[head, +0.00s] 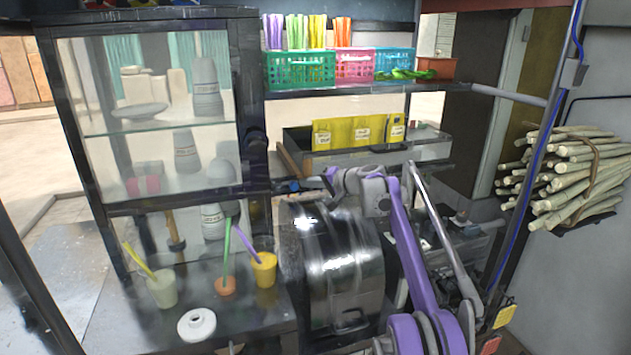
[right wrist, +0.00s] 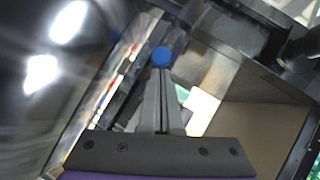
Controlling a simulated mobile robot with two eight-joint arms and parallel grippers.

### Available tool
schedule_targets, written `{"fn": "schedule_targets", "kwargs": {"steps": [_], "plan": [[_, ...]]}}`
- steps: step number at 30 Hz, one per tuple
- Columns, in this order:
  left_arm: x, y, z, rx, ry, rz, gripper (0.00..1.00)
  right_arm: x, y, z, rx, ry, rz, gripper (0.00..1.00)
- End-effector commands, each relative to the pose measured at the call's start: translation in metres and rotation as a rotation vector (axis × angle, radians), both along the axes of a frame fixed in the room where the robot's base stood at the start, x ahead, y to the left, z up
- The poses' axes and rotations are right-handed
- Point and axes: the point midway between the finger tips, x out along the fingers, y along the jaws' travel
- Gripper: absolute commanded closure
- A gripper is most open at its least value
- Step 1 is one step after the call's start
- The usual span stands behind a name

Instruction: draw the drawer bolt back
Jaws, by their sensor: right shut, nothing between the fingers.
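A small blue knob (head: 293,186), which looks like the bolt's handle, sits at the dark frame just left of my right gripper (head: 314,183). In the right wrist view the blue knob (right wrist: 161,57) is right at the tips of my closed grey fingers (right wrist: 160,76). The fingers are shut with nothing between them; I cannot tell whether they touch the knob. The rest of the bolt is hard to make out. A dark open tray or drawer (head: 432,151) with yellow packets lies behind and above the gripper. My left gripper is not in view.
A shiny metal drum (head: 336,262) stands just below my right gripper. A glass cabinet (head: 150,110) is at left, with cups on the counter (head: 255,318) below. Coloured baskets (head: 300,70) sit on the upper shelf. Sugarcane (head: 570,178) is bundled at right.

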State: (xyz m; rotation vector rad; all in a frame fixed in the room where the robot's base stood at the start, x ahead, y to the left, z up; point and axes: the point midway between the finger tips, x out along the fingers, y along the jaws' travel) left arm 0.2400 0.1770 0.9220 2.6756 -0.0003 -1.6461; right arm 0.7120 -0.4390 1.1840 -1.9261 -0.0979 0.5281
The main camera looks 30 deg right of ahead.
Motion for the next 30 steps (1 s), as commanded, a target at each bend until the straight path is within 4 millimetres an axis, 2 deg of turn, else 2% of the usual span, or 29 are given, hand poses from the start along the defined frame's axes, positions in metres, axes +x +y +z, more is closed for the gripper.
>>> {"fn": "schedule_targets", "kwargs": {"steps": [10,19,30], "plan": [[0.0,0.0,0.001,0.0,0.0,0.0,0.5,0.001,0.002,0.0,0.0,0.0,0.0,1.0],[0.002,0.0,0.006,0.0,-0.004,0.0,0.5,0.01,0.039,0.001,0.0,-0.001,0.002,1.0],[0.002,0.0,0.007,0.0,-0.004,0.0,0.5,0.01,0.04,0.001,0.0,0.0,0.003,1.0]]}}
